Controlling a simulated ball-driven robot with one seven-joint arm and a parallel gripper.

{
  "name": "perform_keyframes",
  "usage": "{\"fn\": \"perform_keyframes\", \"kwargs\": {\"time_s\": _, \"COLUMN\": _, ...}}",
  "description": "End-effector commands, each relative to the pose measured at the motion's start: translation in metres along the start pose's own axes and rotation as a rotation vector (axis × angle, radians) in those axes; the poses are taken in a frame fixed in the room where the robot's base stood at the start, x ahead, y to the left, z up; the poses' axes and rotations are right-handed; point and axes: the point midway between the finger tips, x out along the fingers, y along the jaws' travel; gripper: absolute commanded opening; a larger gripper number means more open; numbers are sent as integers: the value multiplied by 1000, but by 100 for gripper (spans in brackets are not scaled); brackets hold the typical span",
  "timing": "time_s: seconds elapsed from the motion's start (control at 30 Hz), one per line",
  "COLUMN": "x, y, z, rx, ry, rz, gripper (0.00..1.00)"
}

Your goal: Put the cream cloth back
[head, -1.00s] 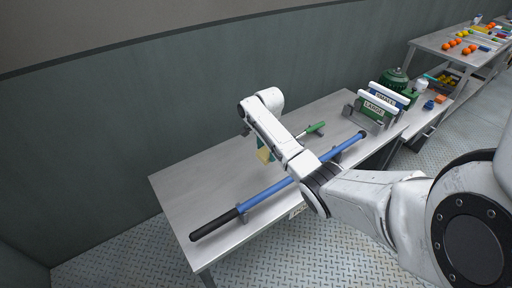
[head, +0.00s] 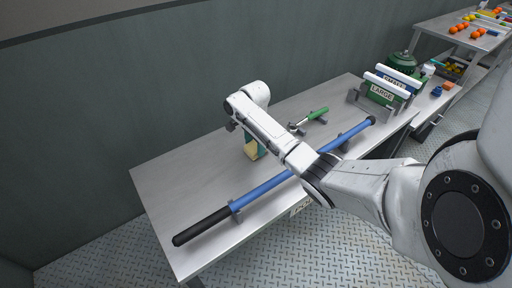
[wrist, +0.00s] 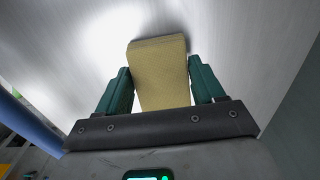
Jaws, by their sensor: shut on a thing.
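The cream cloth (wrist: 160,70) is a folded, pale yellow block between the two green fingers of my gripper (wrist: 161,88) in the wrist view. My gripper is shut on it. In the head view the cloth (head: 250,151) shows below the end of my arm, over the left part of the grey metal table (head: 165,180). My gripper (head: 260,148) is partly hidden by my own arm there. I cannot tell whether the cloth touches the table top.
A blue bar (head: 265,187) with a black grip lies along the table's front on supports. A green-handled tool (head: 317,113) lies behind it. Racked LARGE (head: 381,93) and SMALL (head: 396,79) signs stand at the right end. The table's left part is bare.

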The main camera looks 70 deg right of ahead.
Motion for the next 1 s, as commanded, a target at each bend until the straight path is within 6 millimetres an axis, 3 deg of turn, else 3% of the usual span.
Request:
{"fn": "perform_keyframes", "kwargs": {"time_s": 0.2, "x": 3, "y": 1, "z": 2, "rx": 1, "ry": 0, "rz": 2, "gripper": 24}}
{"fn": "perform_keyframes", "kwargs": {"time_s": 0.23, "x": 4, "y": 1, "z": 2, "rx": 1, "ry": -1, "rz": 2, "gripper": 71}}
{"fn": "perform_keyframes", "kwargs": {"time_s": 0.47, "x": 3, "y": 1, "z": 2, "rx": 0, "ry": 0, "rz": 2, "gripper": 93}}
{"fn": "perform_keyframes", "kwargs": {"time_s": 0.93, "x": 10, "y": 0, "z": 1, "rx": 1, "ry": 2, "rz": 0, "gripper": 94}}
{"fn": "perform_keyframes", "kwargs": {"time_s": 1.0, "x": -5, "y": -1, "z": 2, "rx": -1, "ry": 0, "rz": -4, "gripper": 94}}
